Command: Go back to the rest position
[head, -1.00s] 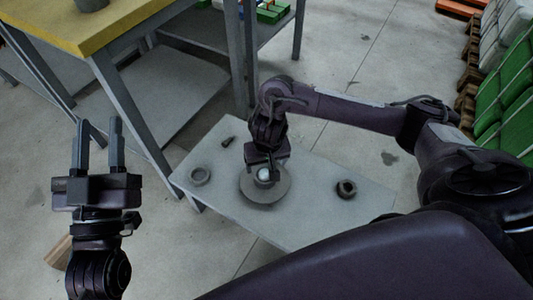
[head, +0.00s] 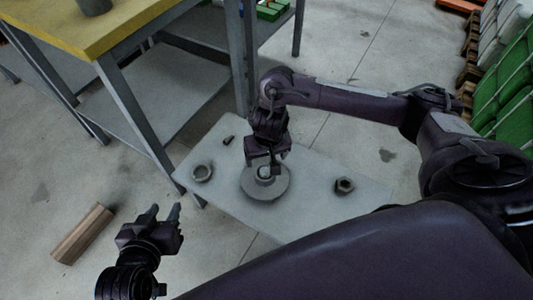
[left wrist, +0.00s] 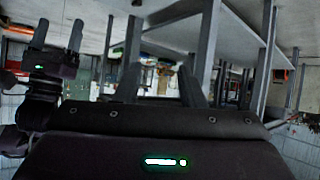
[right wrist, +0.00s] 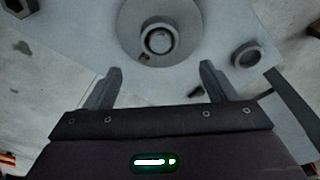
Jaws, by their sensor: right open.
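My left gripper (head: 164,212) is low at the left in the head view, beside the low grey table, with its fingers apart. In the left wrist view its fingers (left wrist: 160,88) are spread with nothing between them. My right gripper (head: 268,166) is over the grey flanged disc (head: 252,190) on that table and partly hides it. In the right wrist view its fingers (right wrist: 161,72) are spread and empty, and the disc (right wrist: 133,22) with its round hub lies beyond the tips.
The low table (head: 300,215) also holds a grey ring (head: 203,172), a nut-like part (head: 344,186) and a small dark piece (head: 229,140). A yellow-topped workbench (head: 60,30) stands at the back left. A wooden block (head: 83,233) lies on the floor. Stacked green sacks (head: 505,90) are at right.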

